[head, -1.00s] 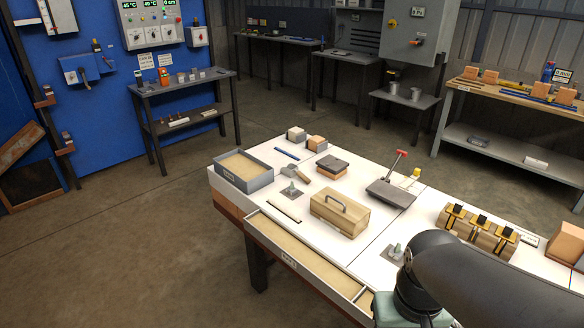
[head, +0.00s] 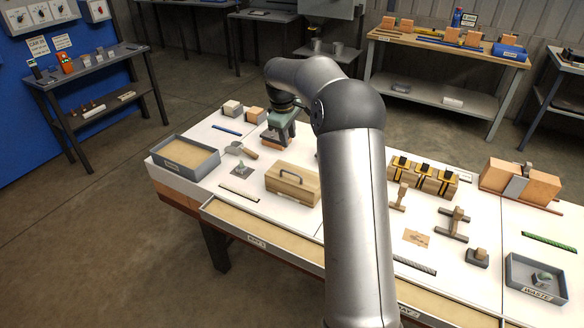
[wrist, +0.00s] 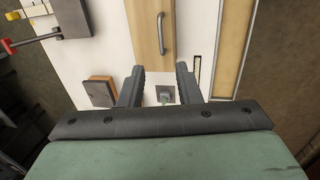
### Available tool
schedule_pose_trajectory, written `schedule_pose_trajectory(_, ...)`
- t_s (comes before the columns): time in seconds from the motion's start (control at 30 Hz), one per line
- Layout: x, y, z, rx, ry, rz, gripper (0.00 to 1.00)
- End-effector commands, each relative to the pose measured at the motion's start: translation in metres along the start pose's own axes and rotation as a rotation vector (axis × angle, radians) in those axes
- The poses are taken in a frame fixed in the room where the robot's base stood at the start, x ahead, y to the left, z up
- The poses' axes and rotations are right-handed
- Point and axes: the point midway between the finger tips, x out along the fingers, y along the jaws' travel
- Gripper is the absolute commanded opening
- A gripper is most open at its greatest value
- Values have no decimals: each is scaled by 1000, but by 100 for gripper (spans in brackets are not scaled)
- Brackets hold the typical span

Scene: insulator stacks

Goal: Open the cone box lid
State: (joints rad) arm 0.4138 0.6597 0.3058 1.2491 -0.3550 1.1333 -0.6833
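The cone box (head: 290,188) is a light wooden box with a grey bar handle on its lid, and the lid is shut. It stands on the white table, left of my arm in the head view. In the wrist view the box (wrist: 145,30) and its handle (wrist: 161,35) are at the top centre, partly cut off by the frame. My gripper (wrist: 158,78) is open with nothing between its fingers. In the head view it is over the table behind the box, apart from it, and its fingertips are hard to see there.
A dark-topped block (wrist: 98,93) lies beside the left finger in the wrist view. A grey tray (head: 198,177) stands on the table's left end. An open drawer (head: 240,229) runs along the front. Black-and-yellow clamped blocks (head: 425,178) stand right of my arm.

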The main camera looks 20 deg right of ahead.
Motion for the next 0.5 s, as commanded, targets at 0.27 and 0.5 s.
schedule_pose_trajectory(0.27,59,-1,0,1,-2,-4,31)
schedule_pose_trajectory(0.5,110,-1,0,1,-2,-4,31)
